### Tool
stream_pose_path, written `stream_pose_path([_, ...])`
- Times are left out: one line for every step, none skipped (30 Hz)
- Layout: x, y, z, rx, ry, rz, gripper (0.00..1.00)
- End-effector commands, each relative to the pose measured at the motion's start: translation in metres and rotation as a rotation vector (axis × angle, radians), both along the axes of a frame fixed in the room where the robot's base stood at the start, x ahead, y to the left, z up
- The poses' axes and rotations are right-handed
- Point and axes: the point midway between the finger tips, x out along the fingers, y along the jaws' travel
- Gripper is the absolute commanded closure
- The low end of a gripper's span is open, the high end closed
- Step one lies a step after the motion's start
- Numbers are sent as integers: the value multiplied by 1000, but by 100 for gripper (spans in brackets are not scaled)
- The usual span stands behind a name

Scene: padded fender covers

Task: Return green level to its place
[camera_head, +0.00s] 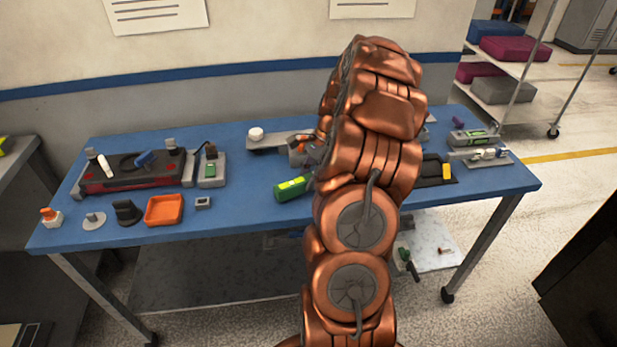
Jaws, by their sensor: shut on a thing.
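The green level (290,188), a small bright green block with a yellow-green vial, is at the middle of the blue table, just left of my copper arm. My gripper (311,181) is mostly hidden behind my arm. Only a grey part of it shows, at the right end of the level, and it is shut on the level. I cannot tell whether the level touches the table top or is held slightly above it.
The blue table (235,230) holds a dark red-edged tray (135,186), an orange dish (164,210), a black knob (126,211) and a grey box with a green panel (211,170) at left. At right are a black tray (424,183) and grey fixtures (480,153). The front middle is clear.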

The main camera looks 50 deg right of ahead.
Motion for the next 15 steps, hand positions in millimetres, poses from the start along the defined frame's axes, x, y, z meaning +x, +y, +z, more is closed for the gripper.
stream_pose_path([0, 0, -1, 0, 0, 0, 100])
stream_pose_path([0, 0, -1, 0, 0, 0, 100])
stream_pose_path([0, 0, -2, 0, 0, 0, 100])
stream_pose_path([0, 0, -2, 0, 0, 0, 100])
stream_pose_path([0, 0, -3, 0, 0, 0, 100])
stream_pose_path([0, 0, -3, 0, 0, 0, 100])
stream_pose_path([0, 0, -4, 0, 0, 0, 100])
stream_pose_path([0, 0, -4, 0, 0, 0, 100])
stream_pose_path([0, 0, -5, 0, 0, 0, 100])
stream_pose_path([0, 0, -5, 0, 0, 0, 100])
stream_pose_path([0, 0, -6, 0, 0, 0, 100])
stream_pose_path([0, 0, -6, 0, 0, 0, 100])
stream_pose_path([0, 0, -7, 0, 0, 0, 100])
stream_pose_path([0, 0, -7, 1, 0, 0, 100])
stream_pose_path([0, 0, -8, 0, 0, 0, 100])
